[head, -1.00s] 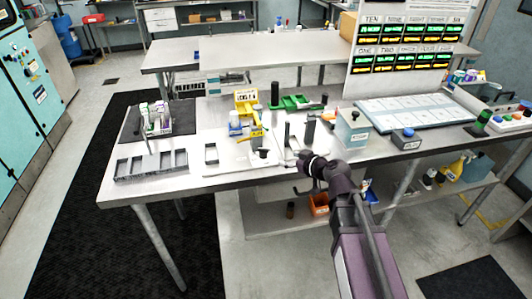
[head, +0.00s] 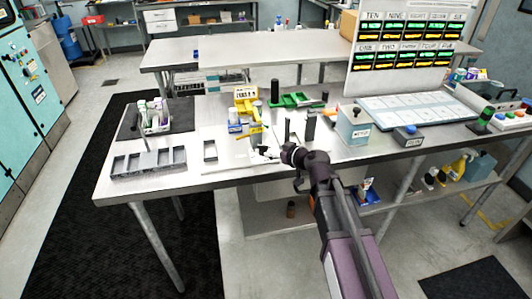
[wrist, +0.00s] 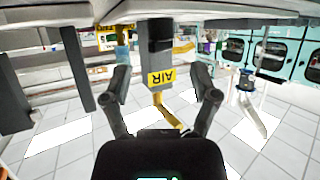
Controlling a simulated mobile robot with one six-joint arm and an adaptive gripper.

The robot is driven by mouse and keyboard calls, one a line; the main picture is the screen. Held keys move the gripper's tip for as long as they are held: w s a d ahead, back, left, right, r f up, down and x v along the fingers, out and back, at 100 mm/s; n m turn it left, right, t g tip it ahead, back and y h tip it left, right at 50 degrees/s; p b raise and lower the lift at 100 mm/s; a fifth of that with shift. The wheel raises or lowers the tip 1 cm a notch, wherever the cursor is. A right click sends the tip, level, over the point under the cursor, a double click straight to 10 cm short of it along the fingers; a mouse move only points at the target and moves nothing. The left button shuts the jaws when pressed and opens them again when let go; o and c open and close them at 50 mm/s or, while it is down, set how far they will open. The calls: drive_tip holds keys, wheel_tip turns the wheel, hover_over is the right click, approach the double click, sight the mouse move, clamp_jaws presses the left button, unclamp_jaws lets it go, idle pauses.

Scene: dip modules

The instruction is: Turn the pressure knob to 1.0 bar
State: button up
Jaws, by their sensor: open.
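In the wrist view, a grey block with a yellow AIR label (wrist: 162,77) stands ahead, between and beyond my two finger pads; the view looks upside down. A yellow lever-like piece (wrist: 167,112) adjoins it. My gripper (wrist: 161,72) is open, with nothing between its fingers. In the head view, my gripper (head: 284,152) is low over the table's front part, just right of a small white and black piece (head: 265,152). The yellow AIR tag (head: 256,134) shows behind that piece. I cannot make out the pressure knob or its scale for certain.
A yellow stand (head: 246,95), a green tray (head: 297,99) and a dark upright post (head: 311,125) stand close by. A grey slotted tray (head: 150,162) is at the left. The table's front edge is near my arm.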

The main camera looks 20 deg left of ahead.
sight(265, 149)
drive_tip(key=shift+b+x, duration=1)
drive_tip(key=shift+x, duration=2.15)
drive_tip(key=shift+c, duration=0.2)
clamp_jaws()
